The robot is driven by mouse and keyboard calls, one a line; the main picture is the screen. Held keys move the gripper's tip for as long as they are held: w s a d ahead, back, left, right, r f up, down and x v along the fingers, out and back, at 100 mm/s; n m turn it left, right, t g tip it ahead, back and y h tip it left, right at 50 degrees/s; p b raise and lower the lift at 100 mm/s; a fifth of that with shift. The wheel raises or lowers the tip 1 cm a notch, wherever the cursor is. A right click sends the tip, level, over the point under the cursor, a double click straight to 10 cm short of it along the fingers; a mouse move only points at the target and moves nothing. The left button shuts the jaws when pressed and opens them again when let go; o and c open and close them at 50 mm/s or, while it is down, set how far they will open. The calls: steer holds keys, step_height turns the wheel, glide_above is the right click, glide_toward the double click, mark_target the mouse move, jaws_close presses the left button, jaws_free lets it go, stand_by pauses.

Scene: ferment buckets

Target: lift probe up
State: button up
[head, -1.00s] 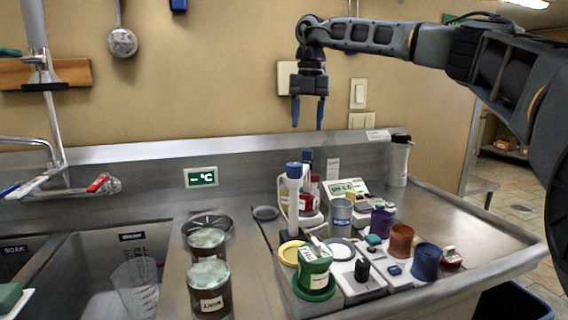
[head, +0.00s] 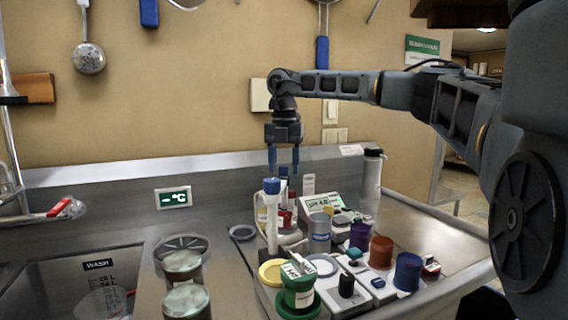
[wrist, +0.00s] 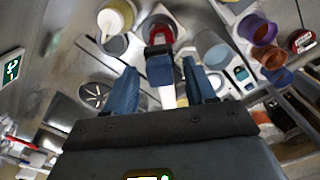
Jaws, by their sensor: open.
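What looks like the probe, a tall white upright stick with a blue cap (head: 271,186), stands among the meter items on the counter. My gripper (head: 284,170) is open and points straight down, its fingertips close to the height of the cap. In the wrist view a blue-capped piece (wrist: 160,70) lies between my two open fingers (wrist: 163,82), with a white stem showing by it. I see no contact. A dark blue top (head: 283,171) stands just behind, near the fingers. The pH display (head: 322,201) is behind to the right.
Jars (head: 184,268) and a sink with a wash sign (head: 97,265) are at the left.

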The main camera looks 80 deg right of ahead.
jaws_close()
stand_by(0.5)
steer(key=shift+r, duration=0.1)
